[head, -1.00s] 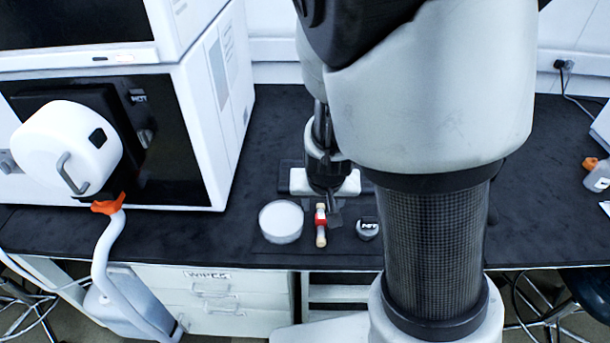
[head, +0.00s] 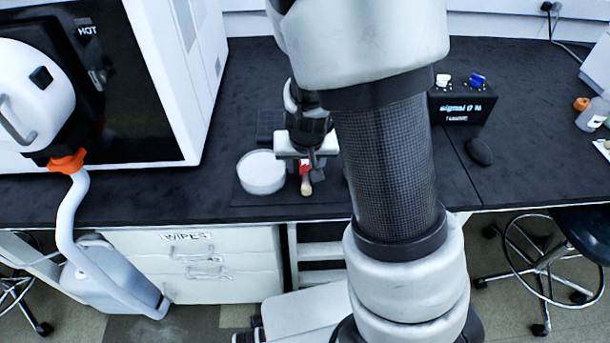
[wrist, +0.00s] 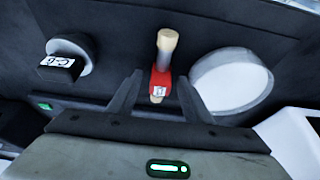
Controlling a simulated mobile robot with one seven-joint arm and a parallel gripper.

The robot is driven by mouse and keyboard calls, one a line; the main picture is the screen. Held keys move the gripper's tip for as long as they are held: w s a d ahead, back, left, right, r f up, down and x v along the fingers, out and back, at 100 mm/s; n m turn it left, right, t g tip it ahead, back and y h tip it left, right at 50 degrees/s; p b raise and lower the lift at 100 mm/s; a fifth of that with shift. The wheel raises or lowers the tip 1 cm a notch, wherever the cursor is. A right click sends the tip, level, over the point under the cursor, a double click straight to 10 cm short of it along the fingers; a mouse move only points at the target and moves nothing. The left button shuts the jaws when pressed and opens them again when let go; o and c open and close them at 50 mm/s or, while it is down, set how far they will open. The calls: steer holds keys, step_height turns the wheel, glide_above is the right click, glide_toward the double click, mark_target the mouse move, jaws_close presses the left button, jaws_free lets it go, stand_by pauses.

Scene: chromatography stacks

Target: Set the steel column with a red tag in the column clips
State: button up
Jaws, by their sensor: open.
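The column with a red tag (head: 306,187) lies on a dark mat on the bench, its pale end pointing to the front edge. In the wrist view the column (wrist: 167,42) shows cream ends and a red band with a small white label. My gripper (head: 314,163) is over the column and partly hides it in the head view. In the wrist view my gripper (wrist: 158,80) is open, one finger on each side of the red band, with gaps on both sides. Whether the fingertips are down at its height is unclear. I cannot make out the column clips.
A round white dish (head: 261,172) lies close left of the column. A small round labelled item (wrist: 68,57) is on its other side. A large white instrument (head: 190,60) with a black front stands at left. A black display box (head: 462,107) stands at right.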

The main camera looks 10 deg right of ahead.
steer(key=shift+r, duration=0.1)
jaws_close()
